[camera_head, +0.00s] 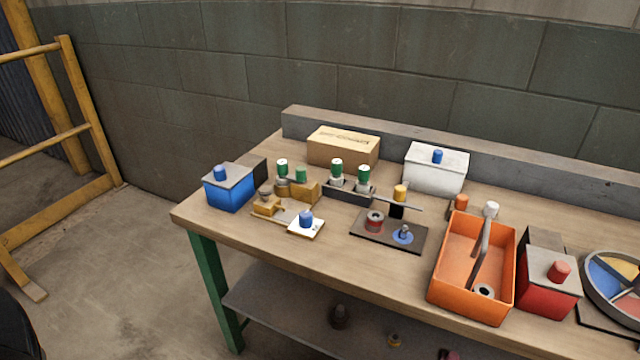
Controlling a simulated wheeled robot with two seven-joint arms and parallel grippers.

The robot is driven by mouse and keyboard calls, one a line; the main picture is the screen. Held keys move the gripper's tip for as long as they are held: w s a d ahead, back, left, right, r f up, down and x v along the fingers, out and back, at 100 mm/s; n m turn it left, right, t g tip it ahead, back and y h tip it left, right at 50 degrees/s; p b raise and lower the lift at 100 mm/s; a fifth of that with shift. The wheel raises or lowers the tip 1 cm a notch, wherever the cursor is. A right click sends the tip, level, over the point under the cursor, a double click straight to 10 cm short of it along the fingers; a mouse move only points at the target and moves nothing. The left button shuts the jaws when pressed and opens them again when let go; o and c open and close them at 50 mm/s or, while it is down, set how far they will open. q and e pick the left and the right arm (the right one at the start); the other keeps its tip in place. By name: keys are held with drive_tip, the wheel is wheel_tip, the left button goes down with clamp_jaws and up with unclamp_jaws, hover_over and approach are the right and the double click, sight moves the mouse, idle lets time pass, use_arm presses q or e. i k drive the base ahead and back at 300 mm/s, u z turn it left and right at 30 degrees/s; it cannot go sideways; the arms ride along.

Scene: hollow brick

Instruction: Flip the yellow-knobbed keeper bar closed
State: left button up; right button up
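A yellow knob (400,192) stands near the middle of the workbench. It sits on a thin grey keeper bar (414,207), which is held above a dark base plate (387,237) by a dark block (396,212). The bar looks roughly level; its hinge and whether it is latched cannot be made out. On the plate are a red-and-grey round part (375,221) and a blue disc with a small metal peg (403,235). Neither of my grippers shows in the head view.
An orange tote (440,288) with a handle stands right of the plate, beside a red box (548,297). A white box (436,173) and cardboard box (343,150) stand behind. Green-capped parts (337,166), a white card (300,232) and a blue box (230,192) are left.

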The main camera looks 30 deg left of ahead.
sight(400, 191)
drive_tip(key=u, duration=1.65)
drive_tip(key=i, duration=0.4)
drive_tip(key=z, duration=2.45)
